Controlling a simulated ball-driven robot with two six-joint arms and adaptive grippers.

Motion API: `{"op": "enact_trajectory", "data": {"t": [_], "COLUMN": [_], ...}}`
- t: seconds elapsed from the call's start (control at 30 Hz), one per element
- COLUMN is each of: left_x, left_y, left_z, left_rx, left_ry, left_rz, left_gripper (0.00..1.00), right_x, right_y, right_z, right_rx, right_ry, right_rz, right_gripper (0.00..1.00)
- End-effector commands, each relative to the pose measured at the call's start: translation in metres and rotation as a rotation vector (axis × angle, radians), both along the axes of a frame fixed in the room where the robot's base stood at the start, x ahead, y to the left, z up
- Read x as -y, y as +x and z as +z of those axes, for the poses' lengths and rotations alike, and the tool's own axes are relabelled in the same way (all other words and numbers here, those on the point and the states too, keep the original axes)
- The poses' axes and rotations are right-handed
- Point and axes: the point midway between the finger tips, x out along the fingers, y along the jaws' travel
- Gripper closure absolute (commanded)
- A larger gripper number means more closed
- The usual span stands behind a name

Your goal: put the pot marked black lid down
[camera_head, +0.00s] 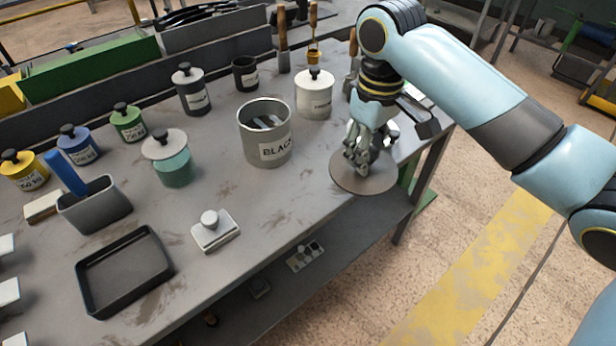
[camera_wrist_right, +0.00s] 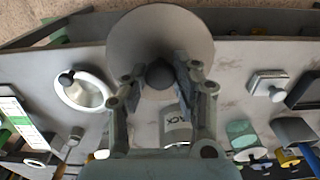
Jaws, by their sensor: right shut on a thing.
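The pot marked BLACK (camera_head: 265,148) stands upright and uncovered on the grey table, with light and dark contents showing inside. It also shows below my right gripper in the right wrist view (camera_wrist_right: 176,130). My right gripper (camera_head: 362,158) is shut on the dark knob of a round grey lid (camera_head: 350,181). The lid (camera_wrist_right: 160,36) is roughly level and apart from the pot, to its right at the table's front right edge. I cannot tell whether it touches the tabletop. My left gripper is not in view.
A white lidded pot (camera_head: 314,98) stands close behind the black-marked pot. A teal jar (camera_head: 174,171), several lidded pots and a dark cup (camera_head: 245,76) stand to the left and behind. A small white block with a knob (camera_head: 215,236) and black tray (camera_head: 123,270) lie in front.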

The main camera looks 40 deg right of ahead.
Motion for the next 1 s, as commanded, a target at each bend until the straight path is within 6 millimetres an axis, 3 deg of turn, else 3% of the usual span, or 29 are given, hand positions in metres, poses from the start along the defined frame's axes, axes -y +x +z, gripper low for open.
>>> {"op": "enact_trajectory", "data": {"t": [0.4,0.5,0.67,0.87,1.0], "left_x": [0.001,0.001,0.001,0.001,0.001], "left_y": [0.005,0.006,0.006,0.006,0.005], "left_z": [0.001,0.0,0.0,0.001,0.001], "left_rx": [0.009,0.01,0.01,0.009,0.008], "left_ry": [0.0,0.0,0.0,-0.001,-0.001], "left_rz": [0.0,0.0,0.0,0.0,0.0], "left_gripper": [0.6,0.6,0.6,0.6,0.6], "right_x": [-0.044,-0.049,-0.053,-0.053,-0.053], "right_y": [0.08,0.093,0.1,0.099,0.1], "right_z": [-0.054,-0.064,-0.072,-0.102,-0.109], "right_rx": [0.001,0.0,-0.001,-0.003,0.0], "right_ry": [0.005,0.002,0.002,0.001,0.0], "right_rz": [0.002,0.001,0.002,0.002,0.002], "right_gripper": [1.0,1.0,1.0,1.0,1.0]}}
